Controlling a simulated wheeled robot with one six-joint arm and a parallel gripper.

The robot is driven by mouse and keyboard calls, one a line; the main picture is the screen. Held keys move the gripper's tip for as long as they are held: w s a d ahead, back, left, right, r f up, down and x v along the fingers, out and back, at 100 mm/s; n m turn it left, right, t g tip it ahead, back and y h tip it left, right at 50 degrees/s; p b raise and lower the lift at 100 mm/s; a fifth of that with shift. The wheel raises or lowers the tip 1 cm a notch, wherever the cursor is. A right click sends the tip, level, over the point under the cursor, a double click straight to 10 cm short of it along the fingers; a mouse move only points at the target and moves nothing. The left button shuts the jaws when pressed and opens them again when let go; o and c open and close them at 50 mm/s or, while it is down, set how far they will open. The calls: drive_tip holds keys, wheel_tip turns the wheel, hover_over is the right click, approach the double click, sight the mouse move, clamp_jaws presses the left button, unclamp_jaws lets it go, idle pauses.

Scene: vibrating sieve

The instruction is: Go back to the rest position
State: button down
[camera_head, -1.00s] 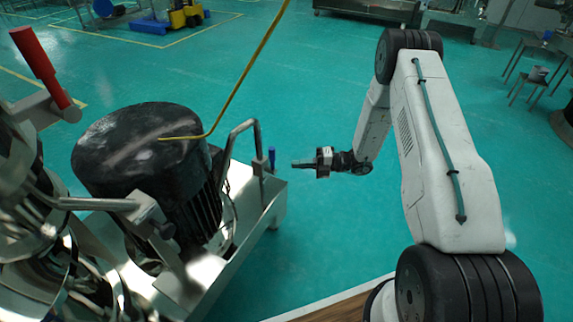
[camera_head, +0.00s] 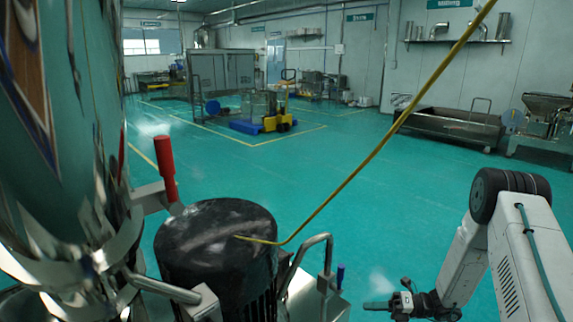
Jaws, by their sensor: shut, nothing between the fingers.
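My gripper (camera_head: 378,306) is at the lower right, at the end of my white arm with black joints. It points left and is shut and empty. It is right of the sieve machine's metal frame handle (camera_head: 318,240) and the small blue-topped lever (camera_head: 340,273), apart from both. The sieve machine's black motor (camera_head: 215,245) stands at the lower left, with a yellow cable rising from its top. A red-handled lever (camera_head: 165,168) sticks up left of the motor. The shiny steel cylinder (camera_head: 60,150) of the machine fills the left edge.
Open green floor (camera_head: 330,160) lies beyond the machine and my arm. A yellow pallet truck (camera_head: 280,118) with a blue pallet stands farther back. A long steel trough (camera_head: 450,125) stands at the back right. The yellow cable (camera_head: 390,130) crosses the view diagonally.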

drive_tip(key=s+r+n+h, duration=0.8)
drive_tip(key=s+r+n, duration=0.8)
drive_tip(key=r, duration=0.3)
drive_tip(key=s+r+n+g+h, duration=0.1)
drive_tip(key=s+r+n+h, duration=0.7)
drive_tip(key=s+r+n, duration=0.9)
wheel_tip(320, 180, up, 2)
drive_tip(key=shift+a+r+h, duration=0.2)
drive_tip(key=shift+a+h, duration=0.1)
drive_tip(key=shift+a, duration=0.05)
